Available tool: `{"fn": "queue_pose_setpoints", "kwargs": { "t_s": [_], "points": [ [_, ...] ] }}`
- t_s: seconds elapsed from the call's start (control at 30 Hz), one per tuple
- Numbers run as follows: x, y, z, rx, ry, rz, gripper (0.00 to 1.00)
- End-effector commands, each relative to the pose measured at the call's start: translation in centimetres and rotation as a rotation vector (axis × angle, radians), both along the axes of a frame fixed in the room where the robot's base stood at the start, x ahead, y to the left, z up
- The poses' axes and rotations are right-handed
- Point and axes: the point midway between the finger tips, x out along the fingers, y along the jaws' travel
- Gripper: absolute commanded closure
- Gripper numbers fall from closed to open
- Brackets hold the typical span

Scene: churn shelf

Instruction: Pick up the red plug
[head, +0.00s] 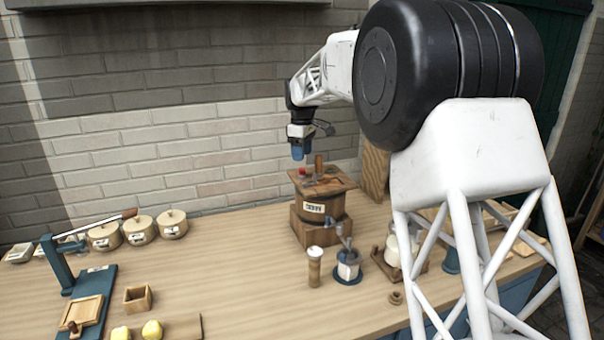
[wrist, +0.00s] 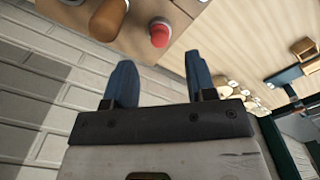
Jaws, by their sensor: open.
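The red plug (wrist: 160,33) stands up from the wooden lid of the churn, beside a brown wooden handle (wrist: 108,18). In the head view the red plug (head: 302,171) is a small red spot on the lid (head: 328,183), toward its left side. My gripper (wrist: 158,72) is open and empty. Its two blue fingers are apart, and the plug shows beyond the fingertips, between them in the wrist picture. In the head view my gripper (head: 298,160) is just above the churn's lid, close to the plug. Whether the fingers touch anything cannot be told.
The churn (head: 322,230) stands on the wooden bench near the brick wall. Lidded pots (head: 140,230) and a blue lever press (head: 62,268) are at the left. A small shaker (head: 314,268) and a blue-white pot (head: 347,268) stand in front. Bench between is clear.

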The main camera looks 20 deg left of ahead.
Motion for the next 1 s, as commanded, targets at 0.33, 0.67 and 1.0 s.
{"fn": "queue_pose_setpoints", "kwargs": {
  "t_s": [0.33,0.67,1.0],
  "points": [
    [0.0,0.0,-0.2,0.000,0.000,0.000,0.49],
    [0.0,0.0,-2.7,-0.001,0.002,0.000,0.49],
    [0.0,0.0,-5.3,0.000,0.000,0.000,0.49]
  ]
}}
